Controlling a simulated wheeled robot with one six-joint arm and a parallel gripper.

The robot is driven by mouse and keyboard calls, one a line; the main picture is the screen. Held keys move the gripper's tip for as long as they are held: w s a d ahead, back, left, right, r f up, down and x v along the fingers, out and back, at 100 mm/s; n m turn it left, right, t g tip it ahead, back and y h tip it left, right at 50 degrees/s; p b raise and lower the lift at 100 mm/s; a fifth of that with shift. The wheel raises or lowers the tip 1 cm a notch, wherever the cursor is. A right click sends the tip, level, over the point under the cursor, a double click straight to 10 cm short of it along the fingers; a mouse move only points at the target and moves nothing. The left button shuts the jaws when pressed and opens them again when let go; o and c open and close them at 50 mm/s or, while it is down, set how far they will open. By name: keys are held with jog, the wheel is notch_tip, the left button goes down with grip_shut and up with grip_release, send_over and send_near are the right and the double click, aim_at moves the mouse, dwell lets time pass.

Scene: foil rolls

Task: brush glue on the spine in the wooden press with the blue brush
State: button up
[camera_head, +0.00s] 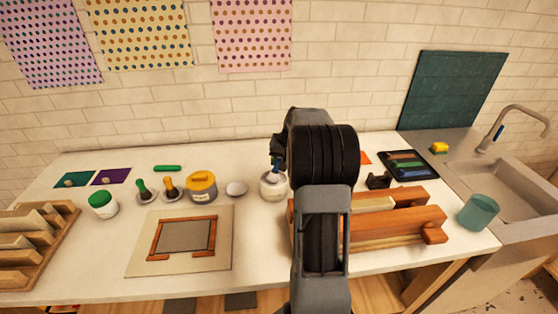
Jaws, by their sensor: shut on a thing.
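The wooden press (405,228) lies at the right of the counter, partly hidden behind my arm. A pale strip (374,205) shows between its orange-brown beams; I take it for the spine. My gripper (276,160) is left of the press, mostly hidden by my wrist. It is shut on a slim blue thing (274,164), which seems to be the blue brush. This is right above a small whitish jar (273,186); I cannot tell whether its tip is inside the jar.
A teal cup (478,212) stands right of the press.

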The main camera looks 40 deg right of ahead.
jog(key=shift+r+p, duration=2.1)
jog(key=shift+r, duration=1.2)
jog(key=shift+s, duration=0.1)
